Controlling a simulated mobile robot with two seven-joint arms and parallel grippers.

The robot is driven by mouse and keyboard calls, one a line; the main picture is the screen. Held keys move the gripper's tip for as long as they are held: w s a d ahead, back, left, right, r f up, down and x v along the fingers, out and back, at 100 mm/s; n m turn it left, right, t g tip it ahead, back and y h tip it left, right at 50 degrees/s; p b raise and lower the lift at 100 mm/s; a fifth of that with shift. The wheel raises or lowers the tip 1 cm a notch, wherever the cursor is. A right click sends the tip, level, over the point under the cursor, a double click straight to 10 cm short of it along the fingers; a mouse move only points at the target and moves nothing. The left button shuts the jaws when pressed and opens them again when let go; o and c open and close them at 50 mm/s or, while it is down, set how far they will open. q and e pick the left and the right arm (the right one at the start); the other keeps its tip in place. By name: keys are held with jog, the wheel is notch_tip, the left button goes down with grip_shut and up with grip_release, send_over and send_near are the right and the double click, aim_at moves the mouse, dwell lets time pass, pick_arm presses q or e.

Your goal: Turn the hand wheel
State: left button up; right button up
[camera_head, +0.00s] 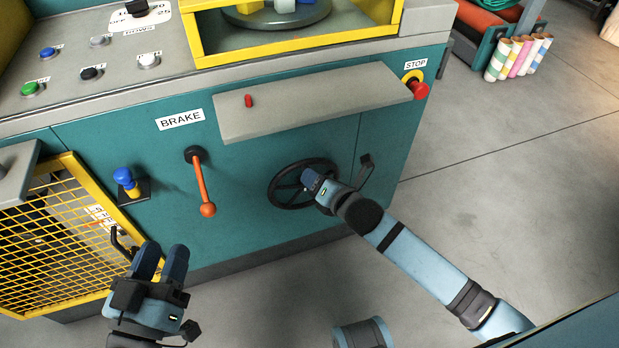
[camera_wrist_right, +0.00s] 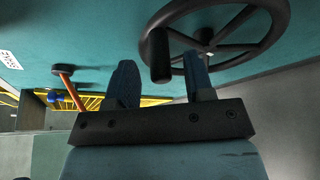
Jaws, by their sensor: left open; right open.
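The black hand wheel (camera_head: 289,203) is mounted on the teal front panel of the machine, below the grey ledge. It also shows in the right wrist view (camera_wrist_right: 282,20), with its stubby black handle (camera_wrist_right: 160,58) sticking out from the rim. My right gripper (camera_head: 309,181) is at the wheel's right side in the head view. In the right wrist view its two fingers (camera_wrist_right: 163,85) are apart, with the handle lying between and beyond them; I cannot tell whether they touch it. My left gripper (camera_head: 163,262) is open and empty at lower left, away from the wheel.
The orange brake lever (camera_head: 202,182) hangs left of the wheel, beside a blue-topped knob (camera_head: 124,178). A grey ledge (camera_head: 310,104) juts out above the wheel. A yellow mesh guard (camera_head: 60,245) stands near my left gripper. A red stop button (camera_head: 419,90) sits at the right corner.

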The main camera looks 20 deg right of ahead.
pick_arm(q)
jog(key=shift+s+d+r+t+h+b, duration=0.15)
jog(key=shift+r+t+h+b, duration=0.1)
jog(key=shift+r, duration=0.2)
jog(key=shift+w+d+r+t+h+b, duration=0.15)
jog(key=shift+r+t, duration=0.1)
jog(key=shift+r, duration=0.2)
pick_arm(e)
jog(key=shift+x, duration=1.6)
pick_arm(q)
jog(key=shift+s, duration=0.1)
pick_arm(e)
grip_shut()
pick_arm(q)
jog(key=shift+a+r+p, duration=0.1)
jog(key=shift+a+p, duration=0.05)
jog(key=shift+p, duration=0.15)
pick_arm(e)
jog(key=shift+r, duration=0.1)
